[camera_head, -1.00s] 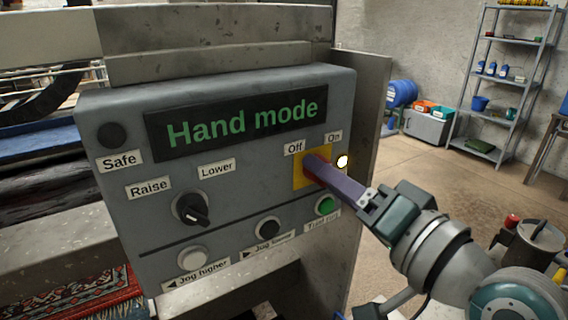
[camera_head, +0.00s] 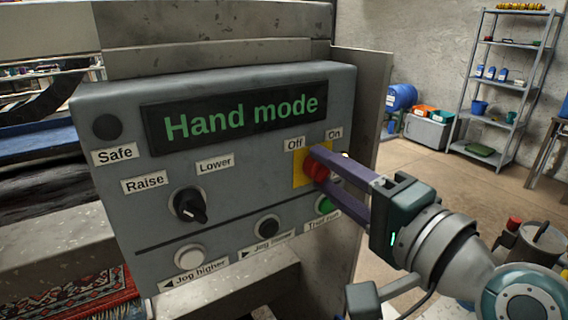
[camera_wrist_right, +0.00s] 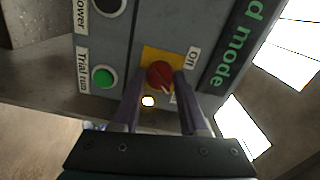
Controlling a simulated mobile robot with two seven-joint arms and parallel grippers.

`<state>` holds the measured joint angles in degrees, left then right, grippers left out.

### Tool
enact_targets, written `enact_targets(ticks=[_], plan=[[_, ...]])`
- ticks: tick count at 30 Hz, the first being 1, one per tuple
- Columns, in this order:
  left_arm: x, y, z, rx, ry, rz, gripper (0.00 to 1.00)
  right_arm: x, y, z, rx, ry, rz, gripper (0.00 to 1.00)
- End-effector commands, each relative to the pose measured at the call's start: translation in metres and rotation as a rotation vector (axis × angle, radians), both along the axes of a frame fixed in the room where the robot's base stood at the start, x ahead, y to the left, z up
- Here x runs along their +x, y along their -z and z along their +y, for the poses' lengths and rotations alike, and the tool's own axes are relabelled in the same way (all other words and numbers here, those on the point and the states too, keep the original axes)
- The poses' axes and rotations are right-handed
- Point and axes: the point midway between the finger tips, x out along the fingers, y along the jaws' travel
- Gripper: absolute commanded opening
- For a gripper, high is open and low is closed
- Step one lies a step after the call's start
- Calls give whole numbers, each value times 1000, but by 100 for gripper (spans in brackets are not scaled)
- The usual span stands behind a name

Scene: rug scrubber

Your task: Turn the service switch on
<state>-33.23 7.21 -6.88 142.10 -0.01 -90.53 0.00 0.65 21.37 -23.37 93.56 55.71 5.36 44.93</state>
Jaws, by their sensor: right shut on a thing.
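The service switch (camera_head: 316,168) is a red knob on a yellow plate (camera_head: 298,175), between the Off label (camera_head: 294,144) and the On label (camera_head: 334,134) on the grey control panel. My right gripper (camera_head: 322,165) has its purple fingers on either side of the red knob, shut on it. In the right wrist view the knob (camera_wrist_right: 160,75) sits between the fingertips (camera_wrist_right: 158,88), with its white mark toward the lower right. A lit lamp (camera_wrist_right: 149,101) shows beside the plate there; in the head view the fingers hide it. My left gripper is not in view.
The panel display (camera_head: 240,117) reads "Hand mode". A black Raise/Lower selector (camera_head: 188,205), a white button (camera_head: 190,257), a black button (camera_head: 267,228) and a green button (camera_head: 325,205) are on the panel. Shelves (camera_head: 500,90) stand far back right.

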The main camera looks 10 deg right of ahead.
Motion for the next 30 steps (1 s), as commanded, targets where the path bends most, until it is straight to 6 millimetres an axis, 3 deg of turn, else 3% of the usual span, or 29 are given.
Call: enact_targets(ticks=[10, 11, 18, 26, 30], plan=[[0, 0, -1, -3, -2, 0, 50, 0, 0, 0, 8, 0, 3, 0], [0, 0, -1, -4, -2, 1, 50, 0, 0, 0, 8, 0, 3, 46], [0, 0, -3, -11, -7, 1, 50, 0, 0, 0, 5, 0, 2, 73], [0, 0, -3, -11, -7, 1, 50, -1, 0, 0, 4, 0, 1, 73], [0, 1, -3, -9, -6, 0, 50, -12, 2, -4, 4, 0, 4, 73]])
